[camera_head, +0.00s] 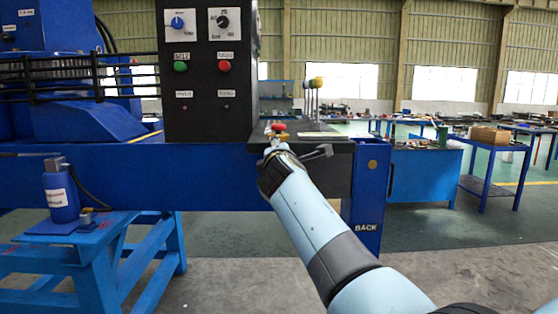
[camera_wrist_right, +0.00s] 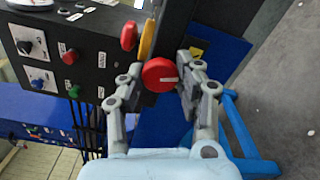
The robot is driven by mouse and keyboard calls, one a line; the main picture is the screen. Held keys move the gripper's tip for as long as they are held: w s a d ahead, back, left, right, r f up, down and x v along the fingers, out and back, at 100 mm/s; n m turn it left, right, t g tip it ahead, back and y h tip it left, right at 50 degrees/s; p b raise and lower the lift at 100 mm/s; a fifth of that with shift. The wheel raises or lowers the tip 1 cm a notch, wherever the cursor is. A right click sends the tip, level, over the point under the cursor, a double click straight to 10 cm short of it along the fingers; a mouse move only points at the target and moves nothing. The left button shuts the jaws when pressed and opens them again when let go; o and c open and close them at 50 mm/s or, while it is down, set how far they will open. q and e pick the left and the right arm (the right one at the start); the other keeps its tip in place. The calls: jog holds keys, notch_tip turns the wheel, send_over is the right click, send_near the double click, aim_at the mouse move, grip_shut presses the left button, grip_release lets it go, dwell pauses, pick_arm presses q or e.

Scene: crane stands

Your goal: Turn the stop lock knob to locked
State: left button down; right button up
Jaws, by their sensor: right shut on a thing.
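A round red knob (camera_wrist_right: 159,75) with a white mark on its face sits between the two fingers of my right gripper (camera_wrist_right: 160,70) in the right wrist view. The fingers are shut on its sides, and the white mark lies roughly level in that picture. In the head view my right gripper (camera_head: 285,150) is at the dark panel right of the control box. A red and yellow part (camera_head: 277,128) shows just above it; I cannot tell whether this is the held knob. My left gripper is not in view.
A black control box (camera_head: 210,110) with dials and buttons stands left of my gripper. A red part (camera_wrist_right: 129,36) and a yellow part (camera_wrist_right: 147,38) lie close to the held knob. Levers with yellow tops (camera_head: 315,84) rise behind. Blue tables (camera_head: 425,175) stand right.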

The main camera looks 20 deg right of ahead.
jog(key=shift+f+m+b, duration=0.2)
jog(key=shift+m+b, duration=0.85)
jog(key=shift+m, duration=0.75)
jog(key=o, duration=1.2)
jog(key=shift+s, duration=0.1)
jog(key=shift+r, duration=0.1)
